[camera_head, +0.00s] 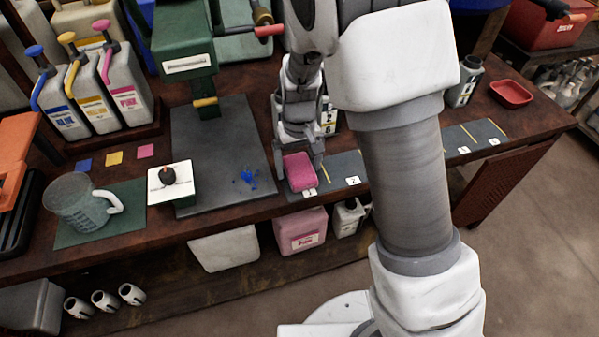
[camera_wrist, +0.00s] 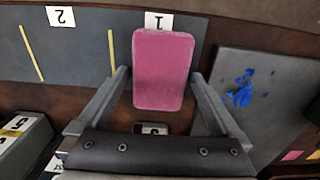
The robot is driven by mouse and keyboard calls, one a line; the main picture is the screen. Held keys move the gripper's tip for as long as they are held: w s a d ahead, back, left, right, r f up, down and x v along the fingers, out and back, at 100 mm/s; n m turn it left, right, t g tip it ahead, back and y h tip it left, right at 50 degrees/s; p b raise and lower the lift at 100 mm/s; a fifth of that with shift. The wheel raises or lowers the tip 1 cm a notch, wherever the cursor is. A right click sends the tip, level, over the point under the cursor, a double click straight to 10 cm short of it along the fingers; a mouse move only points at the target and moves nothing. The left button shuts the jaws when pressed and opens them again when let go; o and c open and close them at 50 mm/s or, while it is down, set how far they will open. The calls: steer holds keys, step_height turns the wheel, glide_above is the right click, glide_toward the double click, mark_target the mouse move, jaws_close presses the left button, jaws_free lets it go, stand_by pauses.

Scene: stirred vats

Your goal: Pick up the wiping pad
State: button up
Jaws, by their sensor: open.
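The pink wiping pad (camera_head: 299,171) lies on the dark marked strip by the label 1, near the bench's front edge. In the wrist view the pad (camera_wrist: 163,68) stands out beyond and between the two fingers. My gripper (camera_head: 299,160) is over the pad from behind, with its jaws open. In the wrist view my gripper (camera_wrist: 160,85) has one finger on each side of the pad's near part, with a small gap at each side. I cannot tell how far the fingertips are above the strip.
A grey board (camera_head: 215,130) with a blue smear (camera_head: 246,180) lies left of the pad. A clear jug (camera_head: 80,208) stands on a green mat farther left. Numbered bottles stand behind the strip (camera_wrist: 80,50). A red tray (camera_head: 511,93) is at the right.

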mark_target(299, 166)
steer(key=shift+r, duration=0.1)
steer(key=c, duration=1.3)
steer(key=shift+r+p, duration=0.3)
steer(key=shift+r, duration=0.35)
step_height(299, 166, up, 3)
steer(key=shift+f+p, duration=0.1)
steer(key=shift+p, duration=0.45)
steer(key=d+r+m+p, duration=0.3)
steer(key=d+r+p, duration=0.9)
steer(key=p, duration=0.3)
steer(key=shift+d, duration=0.3)
steer(key=shift+p, duration=0.35)
